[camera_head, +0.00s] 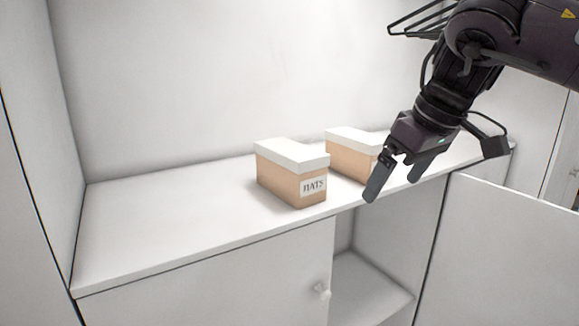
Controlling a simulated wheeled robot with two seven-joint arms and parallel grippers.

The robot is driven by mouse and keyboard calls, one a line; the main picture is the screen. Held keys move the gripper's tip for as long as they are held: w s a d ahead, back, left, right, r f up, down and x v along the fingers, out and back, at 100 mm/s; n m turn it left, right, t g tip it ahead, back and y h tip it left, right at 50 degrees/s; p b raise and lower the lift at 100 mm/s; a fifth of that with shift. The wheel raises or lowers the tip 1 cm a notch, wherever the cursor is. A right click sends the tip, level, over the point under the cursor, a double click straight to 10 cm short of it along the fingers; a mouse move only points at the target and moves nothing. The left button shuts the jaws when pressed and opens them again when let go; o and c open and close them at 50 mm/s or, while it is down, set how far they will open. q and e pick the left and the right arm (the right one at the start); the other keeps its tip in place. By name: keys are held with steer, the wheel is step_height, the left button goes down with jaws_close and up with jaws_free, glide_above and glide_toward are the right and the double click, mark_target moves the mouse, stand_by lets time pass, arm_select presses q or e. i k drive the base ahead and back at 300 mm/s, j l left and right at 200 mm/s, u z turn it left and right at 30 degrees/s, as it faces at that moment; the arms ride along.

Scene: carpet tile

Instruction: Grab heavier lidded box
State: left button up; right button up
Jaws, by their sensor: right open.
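Two tan boxes with white lids stand upright on the white counter. The nearer box (280,179), left of the other, has a label that seems to read "HATS". The second box (347,159) stands behind and to the right, its right part hidden by my right gripper. My right gripper (393,188) is open and empty, pointing down in front of the second box near the counter's front edge. I cannot tell whether it touches that box. Which box is heavier does not show. My left gripper is not in view.
The white counter (150,228) is clear left of the boxes. Below it are a closed cabinet door (220,285) with a round knob (321,292) and an open compartment (370,285). An open door (510,250) stands at the right. Walls close the back and left.

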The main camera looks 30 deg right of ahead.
mark_target(296, 172)
steer(key=i+j, duration=0.15)
steer(key=i, duration=0.85)
